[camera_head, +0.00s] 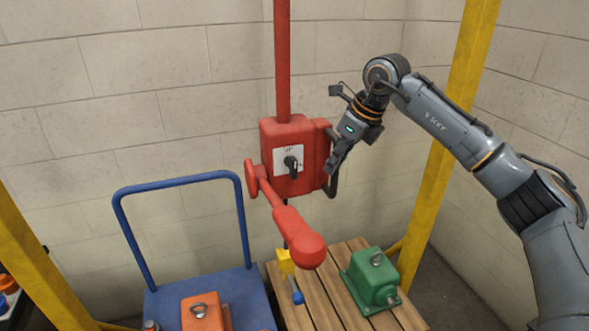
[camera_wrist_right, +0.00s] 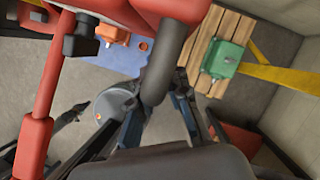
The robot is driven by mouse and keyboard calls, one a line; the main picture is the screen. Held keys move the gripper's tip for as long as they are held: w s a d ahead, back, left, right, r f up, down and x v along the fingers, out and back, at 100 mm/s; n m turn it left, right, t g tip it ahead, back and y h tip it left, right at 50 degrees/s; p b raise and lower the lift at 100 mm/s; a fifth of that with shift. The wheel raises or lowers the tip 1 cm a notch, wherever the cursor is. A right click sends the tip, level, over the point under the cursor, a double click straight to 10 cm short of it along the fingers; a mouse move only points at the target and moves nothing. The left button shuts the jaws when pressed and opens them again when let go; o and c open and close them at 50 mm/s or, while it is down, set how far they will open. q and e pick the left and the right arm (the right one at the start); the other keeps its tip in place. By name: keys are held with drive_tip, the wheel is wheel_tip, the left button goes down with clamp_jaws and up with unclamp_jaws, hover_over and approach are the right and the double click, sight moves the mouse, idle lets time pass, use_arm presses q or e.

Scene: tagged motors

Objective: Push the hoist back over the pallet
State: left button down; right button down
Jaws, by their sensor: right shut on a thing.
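The hoist (camera_head: 289,135) is a red box with a black rotary switch, hanging on a red upright bar. A red arm with a rounded end (camera_head: 303,248) sticks out from its lower left. My right gripper (camera_head: 333,168) is shut on the dark handle on the hoist's right side. In the right wrist view the handle (camera_wrist_right: 166,60) runs down between the fingers (camera_wrist_right: 157,104). The slatted wooden pallet (camera_head: 316,309) lies below, with a green motor (camera_head: 371,282) on its right part. My left gripper is not seen.
A blue trolley (camera_head: 246,287) with a blue push bar stands left of the pallet, carrying an orange motor (camera_head: 207,313). Yellow posts (camera_head: 435,185) flank the area, with a block wall behind.

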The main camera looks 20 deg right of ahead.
drive_tip(key=d+p, duration=0.1)
drive_tip(key=d, duration=0.7)
drive_tip(key=shift+d, duration=0.4)
drive_tip(key=c, duration=1.3)
unclamp_jaws()
drive_tip(key=v, duration=1.2)
drive_tip(key=shift+f, duration=0.1)
